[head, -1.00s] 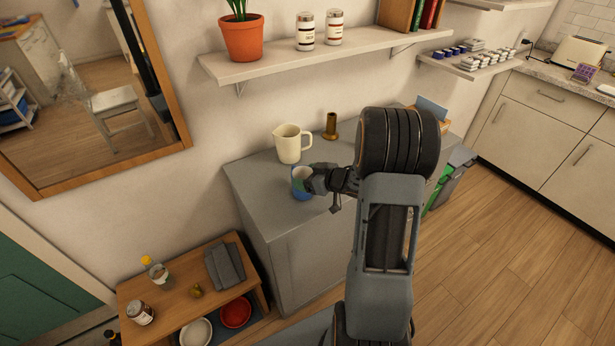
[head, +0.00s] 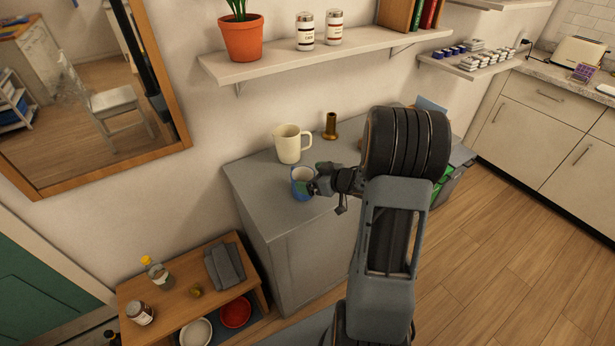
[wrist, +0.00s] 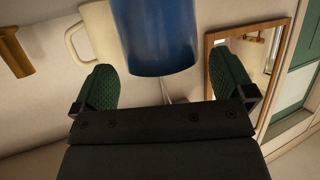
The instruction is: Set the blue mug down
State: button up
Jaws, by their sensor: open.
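The blue mug (head: 301,186) stands upright on the grey cabinet top (head: 254,188), near its front left part; the light inside of the mug shows from above. In the wrist view the blue mug (wrist: 155,36) is at the top middle, ahead of the fingertips. My gripper (head: 317,180) is right beside the mug at its right side in the head view. In the wrist view my gripper's two green fingers (wrist: 166,82) are wide apart, with a clear gap between each finger and the mug.
A cream pitcher (head: 288,144) stands just behind the mug, and a brass cylinder (head: 330,127) stands right of it. A wall shelf (head: 310,58) overhangs the back. A low wooden table (head: 178,312) with small items is at the lower left. The front left cabinet top is clear.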

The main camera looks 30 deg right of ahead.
jog(key=v, duration=0.9)
notch_tip(320, 180, up, 9)
jog(key=w+a+m+g+h, duration=0.15)
jog(key=m+h, duration=0.25)
jog(key=h, duration=0.6)
jog(key=s+a+f+m+g+y, duration=0.1)
jog(key=s+a+g+y, duration=0.2)
jog(key=s+a, duration=1.1)
jog(key=g, duration=0.3)
jog(key=shift+a+m+y, duration=0.3)
jog(key=shift+a+m, duration=0.05)
jog(key=shift+m, duration=0.05)
